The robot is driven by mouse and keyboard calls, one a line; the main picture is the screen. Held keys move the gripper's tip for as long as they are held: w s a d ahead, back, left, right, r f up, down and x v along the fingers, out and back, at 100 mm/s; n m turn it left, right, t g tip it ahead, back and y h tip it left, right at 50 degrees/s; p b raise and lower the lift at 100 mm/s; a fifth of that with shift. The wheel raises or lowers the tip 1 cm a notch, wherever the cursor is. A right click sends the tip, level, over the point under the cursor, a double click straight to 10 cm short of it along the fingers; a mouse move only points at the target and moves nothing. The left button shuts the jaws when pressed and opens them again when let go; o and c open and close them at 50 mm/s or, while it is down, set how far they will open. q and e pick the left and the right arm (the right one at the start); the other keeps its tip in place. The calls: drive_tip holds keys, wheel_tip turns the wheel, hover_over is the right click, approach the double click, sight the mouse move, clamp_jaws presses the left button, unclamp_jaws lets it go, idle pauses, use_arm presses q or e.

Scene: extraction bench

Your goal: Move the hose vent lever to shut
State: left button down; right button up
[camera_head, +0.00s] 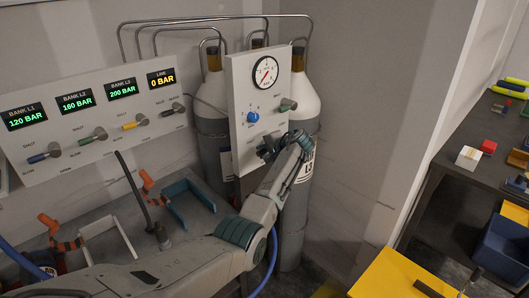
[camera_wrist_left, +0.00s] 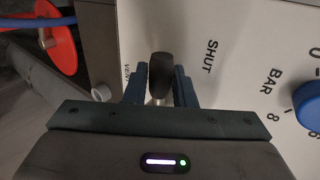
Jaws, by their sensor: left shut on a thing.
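The vent lever shows in the left wrist view as a dark rounded handle (camera_wrist_left: 161,66) on a pale stem. It sticks out from the white regulator panel (camera_head: 243,92). My left gripper (camera_wrist_left: 160,85) has its two blue-grey fingers on either side of the handle and is shut on it. The printed word SHUT (camera_wrist_left: 211,57) is on the panel to the right of the handle; a partly covered small label is by the left finger. In the head view my left gripper (camera_head: 268,150) is at the lower part of the panel and mostly hides the lever. My right gripper is not in view.
Left are a display panel (camera_head: 95,110) and orange-handled fittings (camera_head: 47,222). A yellow surface (camera_head: 395,280) is lower right.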

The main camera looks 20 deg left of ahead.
use_arm(q)
drive_tip(key=shift+a+f, duration=0.1)
drive_tip(key=shift+a, duration=0.05)
drive_tip(key=c, duration=1.5)
unclamp_jaws()
drive_tip(key=shift+c, duration=0.2)
drive_tip(key=shift+a, duration=0.15)
drive_tip(key=shift+s+d+r, duration=0.15)
drive_tip(key=shift+d+r, duration=0.05)
drive_tip(key=shift+d, duration=0.25)
drive_tip(key=b+v, duration=0.3)
drive_tip(key=v, duration=0.6)
drive_tip(key=shift+s+d+r+b, duration=0.15)
drive_tip(key=shift+d+r+b, duration=0.15)
drive_tip(key=shift+b, duration=0.1)
drive_tip(key=shift+a, duration=0.1)
